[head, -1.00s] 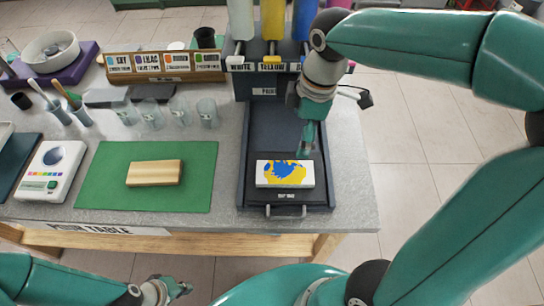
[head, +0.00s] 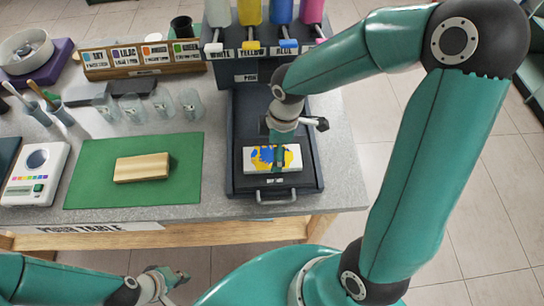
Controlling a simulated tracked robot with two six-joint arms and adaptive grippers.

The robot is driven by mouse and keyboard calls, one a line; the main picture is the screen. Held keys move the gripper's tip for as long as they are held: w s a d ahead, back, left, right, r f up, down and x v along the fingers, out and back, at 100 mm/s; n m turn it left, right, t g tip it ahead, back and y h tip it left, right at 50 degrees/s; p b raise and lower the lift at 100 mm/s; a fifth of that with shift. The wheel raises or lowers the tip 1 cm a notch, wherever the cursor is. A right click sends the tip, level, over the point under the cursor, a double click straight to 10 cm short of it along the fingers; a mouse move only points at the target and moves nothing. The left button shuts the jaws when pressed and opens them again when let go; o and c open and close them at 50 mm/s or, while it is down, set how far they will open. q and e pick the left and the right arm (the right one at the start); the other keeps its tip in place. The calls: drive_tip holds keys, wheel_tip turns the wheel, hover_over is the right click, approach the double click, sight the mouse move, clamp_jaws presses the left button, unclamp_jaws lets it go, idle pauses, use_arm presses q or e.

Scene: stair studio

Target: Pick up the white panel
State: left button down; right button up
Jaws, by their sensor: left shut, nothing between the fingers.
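The white panel (head: 292,161) lies flat on the dark tray (head: 239,183) of the pouring station, with yellow and blue paint on its top. My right gripper (head: 278,161) points down over the middle of the panel and hides part of it. I cannot tell whether its fingers touch the panel or how far apart they are. My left gripper (head: 174,277) is shut and empty in front of the table, low in the picture, well away from the panel.
A wooden block (head: 142,168) lies on a green mat (head: 90,188). A white scale (head: 37,173) stands left of it. Several clear cups (head: 160,108) stand behind the mat. Paint bottles (head: 250,12) hang above the pouring station (head: 262,72). The grey table (head: 343,180) is bare right of the station.

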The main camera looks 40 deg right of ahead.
sight(272, 159)
drive_tip(key=shift+w+a+f, duration=0.1)
drive_tip(key=shift+f, duration=0.65)
drive_tip(key=shift+w+a+f, duration=0.1)
drive_tip(key=shift+f, duration=0.6)
drive_tip(key=c, duration=1.3)
drive_tip(key=shift+r, duration=0.1)
drive_tip(key=shift+c, duration=0.2)
